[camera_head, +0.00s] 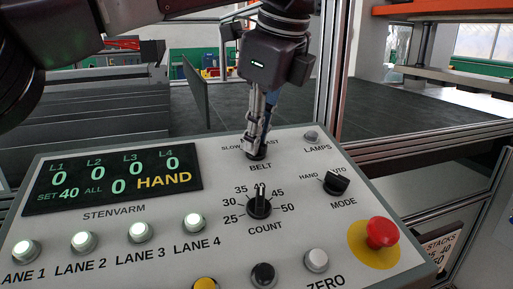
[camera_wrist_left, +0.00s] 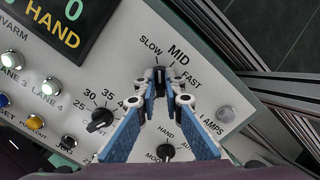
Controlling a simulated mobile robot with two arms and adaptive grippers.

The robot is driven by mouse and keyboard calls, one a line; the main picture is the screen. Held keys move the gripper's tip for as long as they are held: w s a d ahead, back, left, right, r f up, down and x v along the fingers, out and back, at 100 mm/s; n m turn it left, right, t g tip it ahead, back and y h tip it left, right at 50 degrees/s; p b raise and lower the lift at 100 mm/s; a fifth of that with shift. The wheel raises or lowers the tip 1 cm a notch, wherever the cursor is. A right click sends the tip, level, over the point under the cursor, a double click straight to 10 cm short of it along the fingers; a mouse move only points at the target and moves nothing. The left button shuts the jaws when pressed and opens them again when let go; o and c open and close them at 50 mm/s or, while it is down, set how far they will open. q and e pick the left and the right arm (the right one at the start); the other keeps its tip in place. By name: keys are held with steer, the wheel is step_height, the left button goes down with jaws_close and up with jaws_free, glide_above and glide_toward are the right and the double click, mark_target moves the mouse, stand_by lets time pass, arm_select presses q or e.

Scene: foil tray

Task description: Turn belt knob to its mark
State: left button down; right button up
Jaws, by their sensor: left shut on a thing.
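The belt knob (camera_head: 256,155) is a small dark knob above the BELT label on the grey control panel (camera_head: 100,232). My left gripper (camera_head: 256,147) reaches down from above and is shut on it, hiding most of it in the head view. In the left wrist view the blue-padded fingertips (camera_wrist_left: 160,85) close around the knob below the marks SLOW, MID and FAST. MID (camera_wrist_left: 178,54) lies between the other two. I cannot tell exactly which mark the knob's pointer faces. My right gripper is not in view.
The count knob (camera_head: 259,206) sits just below the belt knob, with the mode knob (camera_head: 337,182) to the right. The lamps button (camera_head: 311,137) is close by. A red mushroom button (camera_head: 381,232) stands up at the lower right. A dark conveyor (camera_head: 390,120) lies behind the panel.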

arm_select(q)
steer(key=shift+n+b, duration=0.3)
steer(key=shift+n, duration=0.4)
steer(key=c, duration=2)
jaws_free()
steer(key=shift+c, duration=0.2)
steer(key=shift+r, duration=0.15)
steer(key=v, duration=0.7)
steer(key=shift+s+d, duration=0.1)
